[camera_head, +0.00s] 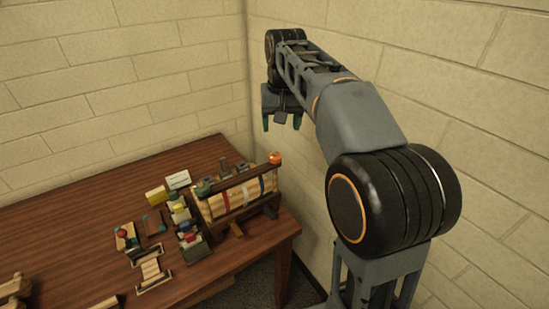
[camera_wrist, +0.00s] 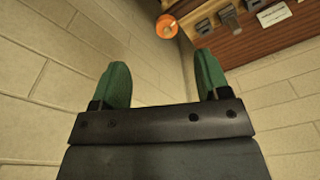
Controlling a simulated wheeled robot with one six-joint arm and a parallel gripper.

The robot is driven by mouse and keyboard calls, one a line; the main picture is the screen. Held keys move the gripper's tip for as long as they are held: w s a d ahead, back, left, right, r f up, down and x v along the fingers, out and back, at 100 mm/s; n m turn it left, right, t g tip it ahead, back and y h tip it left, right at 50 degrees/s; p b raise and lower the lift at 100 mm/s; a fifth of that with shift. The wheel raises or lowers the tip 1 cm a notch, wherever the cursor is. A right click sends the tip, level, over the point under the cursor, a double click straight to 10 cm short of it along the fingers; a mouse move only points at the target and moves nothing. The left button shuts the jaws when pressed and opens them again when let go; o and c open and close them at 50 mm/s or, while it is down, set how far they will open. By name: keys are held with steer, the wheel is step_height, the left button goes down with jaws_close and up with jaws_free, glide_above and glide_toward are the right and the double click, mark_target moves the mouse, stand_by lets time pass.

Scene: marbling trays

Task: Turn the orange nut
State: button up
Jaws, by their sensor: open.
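The orange nut (camera_head: 275,158) sits at the upper right end of a wooden rack (camera_head: 236,196) on the table. In the wrist view the orange nut (camera_wrist: 167,27) shows near the top, beyond and between my fingertips, with a dark spot at its middle. My gripper (camera_head: 282,122) hangs above the table's back right corner, higher than the nut and apart from it. In the wrist view its two green fingers (camera_wrist: 154,75) are spread wide with nothing between them.
Small coloured blocks and holders (camera_head: 182,215) stand left of the rack on the brown table (camera_head: 90,215). A white card (camera_head: 178,180) stands behind them. Pale block walls (camera_head: 130,75) close in the back and right. The table's left rear is clear.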

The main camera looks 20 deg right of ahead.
steer(key=g, duration=0.1)
glide_above(275, 153)
steer(key=b, duration=0.1)
steer(key=shift+m, duration=0.3)
step_height(275, 153, down, 14)
steer(key=shift+b, duration=0.8)
steer(key=shift+c, duration=0.4)
steer(key=c, duration=0.8)
steer(key=shift+c, duration=0.2)
steer(key=shift+m, duration=0.3)
